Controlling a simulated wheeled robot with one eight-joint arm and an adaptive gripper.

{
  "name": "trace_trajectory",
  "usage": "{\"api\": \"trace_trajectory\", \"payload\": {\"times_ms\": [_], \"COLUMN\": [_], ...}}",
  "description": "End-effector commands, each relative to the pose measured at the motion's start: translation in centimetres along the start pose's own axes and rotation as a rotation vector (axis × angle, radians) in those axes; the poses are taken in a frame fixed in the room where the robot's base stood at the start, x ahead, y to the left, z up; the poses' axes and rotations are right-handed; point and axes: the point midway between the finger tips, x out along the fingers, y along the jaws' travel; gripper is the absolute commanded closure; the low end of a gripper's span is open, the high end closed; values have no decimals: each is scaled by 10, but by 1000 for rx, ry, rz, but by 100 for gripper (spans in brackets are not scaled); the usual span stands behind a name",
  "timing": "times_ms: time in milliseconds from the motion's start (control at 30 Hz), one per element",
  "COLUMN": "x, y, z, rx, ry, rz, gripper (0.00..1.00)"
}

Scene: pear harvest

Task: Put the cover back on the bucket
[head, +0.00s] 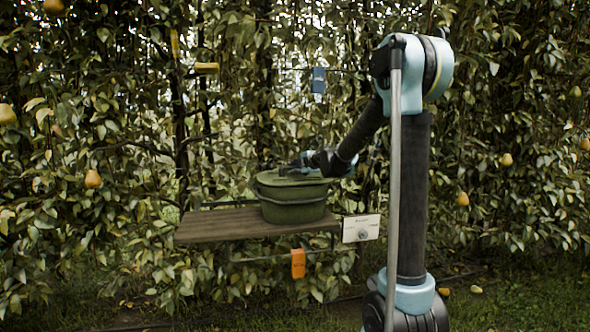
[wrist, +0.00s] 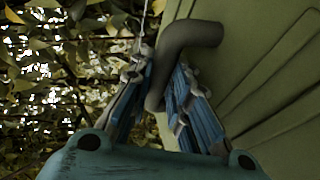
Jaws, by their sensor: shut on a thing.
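The green bucket (head: 291,208) stands on a wooden shelf (head: 225,226) in the head view. Its green cover (head: 290,179) is at the bucket's top; from this view I cannot tell whether it is fully seated. In the wrist view the ribbed cover (wrist: 265,75) fills the right side, with its dark curved handle (wrist: 190,38) between my fingers. My gripper (wrist: 160,80) is shut on the handle, with a blue-padded finger on each side. In the head view my gripper (head: 296,166) is just over the cover, and the handle is hidden there.
A white panel with a knob (head: 361,228) is at the shelf's right end. An orange tag (head: 298,263) hangs below the shelf, and a blue tag (head: 319,80) hangs above. Leafy pear trees stand close behind. The shelf's left part is clear.

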Motion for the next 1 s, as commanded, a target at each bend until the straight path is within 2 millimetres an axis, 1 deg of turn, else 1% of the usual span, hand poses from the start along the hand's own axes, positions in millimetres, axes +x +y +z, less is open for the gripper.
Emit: {"api": "trace_trajectory", "payload": {"times_ms": [267,967,1000], "x": [0,4,4], "y": [0,-10,-10], "z": [0,-1,-1], "rx": [0,-1,-1], "ry": [0,2,2], "rz": [0,0,0], "gripper": [100,100,76]}}
